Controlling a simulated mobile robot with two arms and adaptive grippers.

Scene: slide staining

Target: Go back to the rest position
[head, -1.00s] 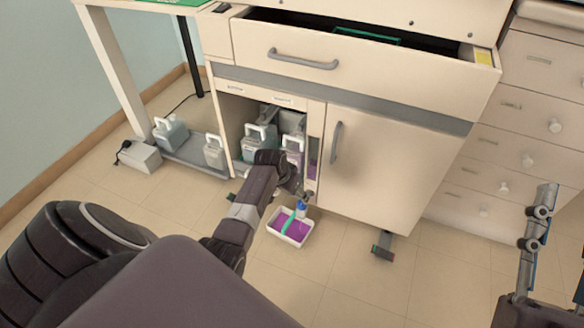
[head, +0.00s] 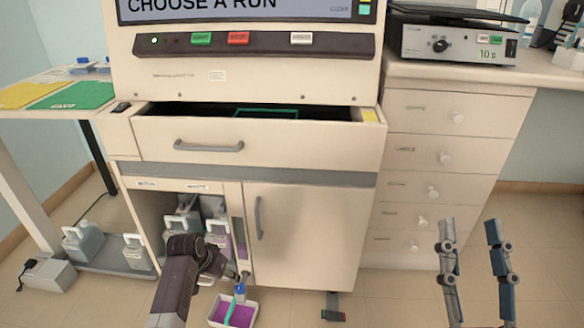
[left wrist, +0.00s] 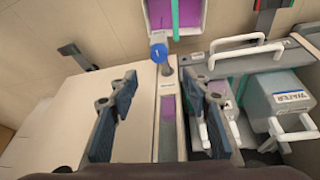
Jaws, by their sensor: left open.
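My left gripper (head: 237,277) reaches low in front of the cabinet's open lower-left bay, above a small white tray. In the left wrist view its two dark fingers (left wrist: 160,110) stand wide apart with nothing gripped. A blue-capped thing (left wrist: 159,53) lies beyond them by the tray; the same blue part shows in the head view (head: 240,290). My right gripper (head: 477,262) points up at the lower right, its two fingers apart and empty, in front of the floor and drawer unit.
The white cabinet (head: 310,235) has its wide top drawer (head: 290,148) pulled out. Jugs (head: 183,221) stand in the lower bay and at left (head: 82,243). The white tray (head: 254,318) with purple contents sits on the floor. A drawer unit (head: 455,160) stands at right.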

